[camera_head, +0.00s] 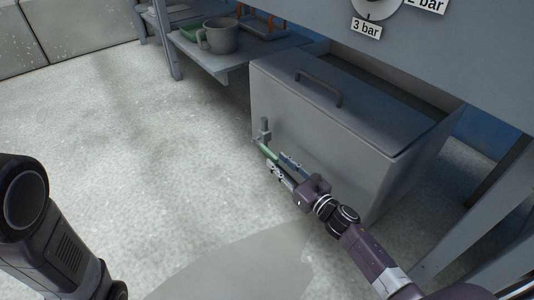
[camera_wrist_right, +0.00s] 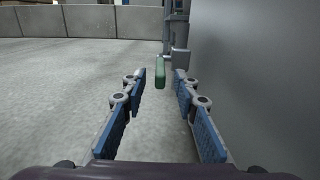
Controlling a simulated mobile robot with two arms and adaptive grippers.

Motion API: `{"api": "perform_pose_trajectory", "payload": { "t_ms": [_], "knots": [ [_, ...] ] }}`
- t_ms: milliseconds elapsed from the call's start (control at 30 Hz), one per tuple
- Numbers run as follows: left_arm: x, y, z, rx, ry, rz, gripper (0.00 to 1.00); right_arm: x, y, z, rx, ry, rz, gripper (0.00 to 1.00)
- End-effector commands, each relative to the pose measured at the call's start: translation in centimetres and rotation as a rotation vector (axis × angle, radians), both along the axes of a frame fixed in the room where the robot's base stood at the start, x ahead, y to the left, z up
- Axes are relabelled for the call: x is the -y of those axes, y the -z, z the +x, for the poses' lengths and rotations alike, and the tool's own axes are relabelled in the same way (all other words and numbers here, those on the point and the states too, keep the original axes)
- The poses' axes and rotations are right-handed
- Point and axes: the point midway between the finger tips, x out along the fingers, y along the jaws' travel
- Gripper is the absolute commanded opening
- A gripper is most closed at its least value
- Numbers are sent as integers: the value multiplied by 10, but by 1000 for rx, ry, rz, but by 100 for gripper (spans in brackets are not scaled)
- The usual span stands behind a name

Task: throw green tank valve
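The green tank valve handle (camera_head: 266,150) sits on the front face of the grey tank (camera_head: 335,130), below a small grey fitting. In the right wrist view the green handle (camera_wrist_right: 160,72) lies ahead, between the lines of the two fingers and a little beyond their tips. My right gripper (camera_head: 281,163) is open with blue-padded fingers, close to the tank's front face; it also shows in the right wrist view (camera_wrist_right: 160,80). Nothing is between its pads. Of my left arm only dark links show at the lower left; its gripper is not in view.
The tank has a lid with a bar handle (camera_head: 318,87). A shelf table (camera_head: 215,62) with a grey mug (camera_head: 220,36) stands behind it to the left. A grey leg (camera_head: 480,212) stands at the right. The floor left of the tank is clear, with a darker patch (camera_head: 235,265) in front.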

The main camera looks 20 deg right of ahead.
Motion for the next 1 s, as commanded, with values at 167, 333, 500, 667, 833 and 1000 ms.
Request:
{"api": "perform_pose_trajectory", "payload": {
  "t_ms": [167,333,500,667,833,1000],
  "knots": [
    [0,18,1,-2,1,1,40,-9,3,28,2,0,0,28],
    [1,24,3,-6,0,2,40,-15,1,44,2,1,1,28],
    [2,24,6,-12,-1,3,40,-17,0,49,0,0,2,28],
    [2,24,7,-13,-2,3,40,-18,-1,49,0,0,3,28],
    [2,24,7,-13,-2,3,40,-17,-1,49,0,0,3,13],
    [2,24,6,-12,-1,3,40,-17,-1,49,1,0,4,0]
  ]
}}
